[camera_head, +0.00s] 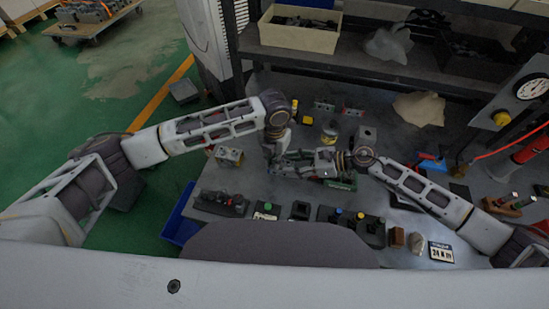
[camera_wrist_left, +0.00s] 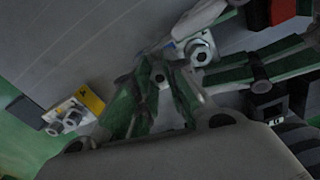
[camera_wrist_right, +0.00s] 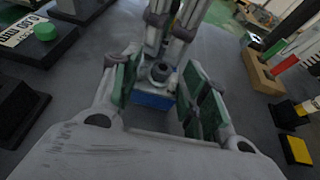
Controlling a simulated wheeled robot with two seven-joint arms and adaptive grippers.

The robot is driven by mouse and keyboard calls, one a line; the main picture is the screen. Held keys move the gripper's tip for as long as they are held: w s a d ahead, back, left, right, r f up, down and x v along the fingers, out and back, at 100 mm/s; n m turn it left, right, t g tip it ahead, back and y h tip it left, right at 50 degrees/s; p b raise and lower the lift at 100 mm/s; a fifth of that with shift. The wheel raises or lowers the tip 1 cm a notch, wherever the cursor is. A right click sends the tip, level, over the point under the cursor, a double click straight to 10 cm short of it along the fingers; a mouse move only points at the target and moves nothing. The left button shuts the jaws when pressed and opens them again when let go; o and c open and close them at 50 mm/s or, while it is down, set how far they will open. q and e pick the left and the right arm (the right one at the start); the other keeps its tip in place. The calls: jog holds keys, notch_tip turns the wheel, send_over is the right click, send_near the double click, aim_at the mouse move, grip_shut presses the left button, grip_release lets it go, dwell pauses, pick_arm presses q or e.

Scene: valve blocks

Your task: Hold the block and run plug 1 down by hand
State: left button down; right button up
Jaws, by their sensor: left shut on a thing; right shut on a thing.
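The valve block (camera_wrist_right: 153,100) shows in the right wrist view as a small body with a blue lower face and a dark round opening on top. My right gripper (camera_wrist_right: 162,85) has its green-padded fingers on either side of it. My left gripper (camera_wrist_left: 157,78) has its fingers close together at the block; the small part between them looks like plug 1 but is mostly hidden. A silver hex-headed fitting (camera_wrist_left: 201,52) shows beside the left fingers. In the head view my left gripper (camera_head: 287,165) and right gripper (camera_head: 335,163) meet over the bench, covering most of the block.
Another block with fittings and a yellow label (camera_wrist_left: 75,115) stands left of the grippers, also in the head view (camera_head: 229,156). Dark holders with coloured caps (camera_head: 350,218) line the bench's front. A 24 N m card (camera_head: 441,252) lies at front right. A shelf (camera_head: 370,65) stands behind.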

pick_arm(q)
jog(key=shift+m, duration=0.3)
jog(key=c, duration=1.4)
grip_release()
jog(key=shift+o, duration=0.2)
notch_tip(320, 180, up, 12)
pick_arm(e)
jog(key=o, duration=1.4)
